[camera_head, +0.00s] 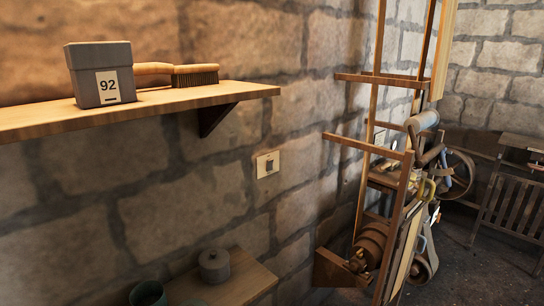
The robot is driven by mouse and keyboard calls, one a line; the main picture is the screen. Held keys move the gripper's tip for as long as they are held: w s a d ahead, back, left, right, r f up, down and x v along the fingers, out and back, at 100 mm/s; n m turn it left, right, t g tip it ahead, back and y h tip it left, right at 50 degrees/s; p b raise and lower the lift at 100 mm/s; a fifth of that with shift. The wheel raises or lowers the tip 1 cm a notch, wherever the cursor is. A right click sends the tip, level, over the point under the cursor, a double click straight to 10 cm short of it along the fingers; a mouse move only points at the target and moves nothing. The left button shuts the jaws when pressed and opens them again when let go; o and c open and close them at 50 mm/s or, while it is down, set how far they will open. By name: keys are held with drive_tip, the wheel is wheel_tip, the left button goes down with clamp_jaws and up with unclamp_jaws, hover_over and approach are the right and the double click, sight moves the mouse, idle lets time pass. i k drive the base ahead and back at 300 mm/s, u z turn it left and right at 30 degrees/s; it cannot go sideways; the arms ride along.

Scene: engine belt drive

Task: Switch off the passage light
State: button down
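A light switch (268,164) sits on the stone wall, below and to the right of the upper shelf's end. It has a pale square plate with a small dark rocker in the middle. I cannot tell which way the rocker is set. A second small pale plate (380,137) shows on the wall behind the wooden frame. It is too small and too covered to tell whether it is a switch. My gripper is not in view.
A wooden shelf (180,107) juts from the wall, holding a grey box marked 92 (101,75) and a brush (194,75). A lower shelf (243,281) holds a lidded pot (214,265). A wooden-framed belt machine (367,145) stands right of the switch. A slatted rack (513,200) stands far right.

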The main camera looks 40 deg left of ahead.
sight(270, 165)
drive_tip(key=u, duration=0.5)
drive_tip(key=i, duration=0.9)
drive_tip(key=u, duration=1.7)
drive_tip(key=i, duration=0.7)
drive_tip(key=u, duration=0.55)
